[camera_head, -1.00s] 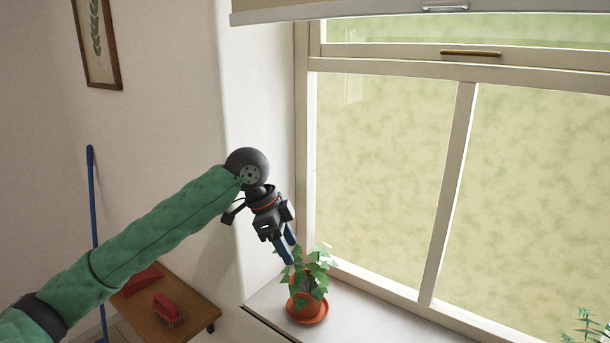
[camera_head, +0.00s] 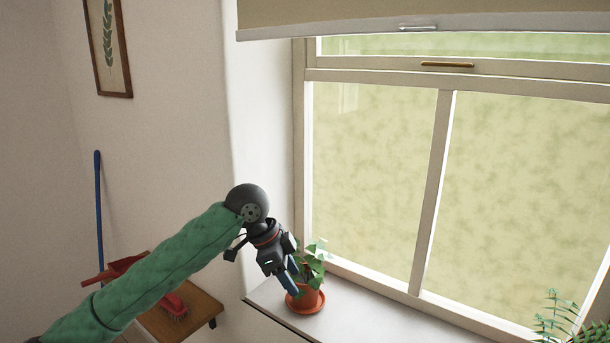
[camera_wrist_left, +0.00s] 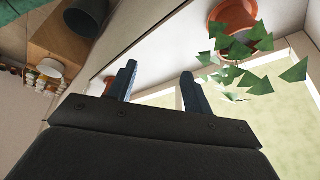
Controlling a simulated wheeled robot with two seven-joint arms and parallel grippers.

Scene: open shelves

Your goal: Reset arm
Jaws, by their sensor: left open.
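My left gripper (camera_head: 292,279) is at the end of the green-sleeved left arm, pointing down toward the windowsill. Its two blue fingers are apart with nothing between them, as the left wrist view (camera_wrist_left: 158,82) also shows. A potted plant (camera_head: 308,291) in a terracotta pot with a saucer stands upright on the sill, partly behind the fingers. In the left wrist view the plant (camera_wrist_left: 243,50) is to the right of the fingers, apart from them. My right gripper is not in view.
The windowsill (camera_head: 360,318) is clear right of the pot. A fern-like plant (camera_head: 560,318) shows at the lower right. A wooden table (camera_head: 205,310) holds a red brush (camera_head: 173,306), with a red dustpan (camera_head: 118,268) near it. A blue pole (camera_head: 98,210) leans by the wall. The window (camera_head: 370,180) stands behind.

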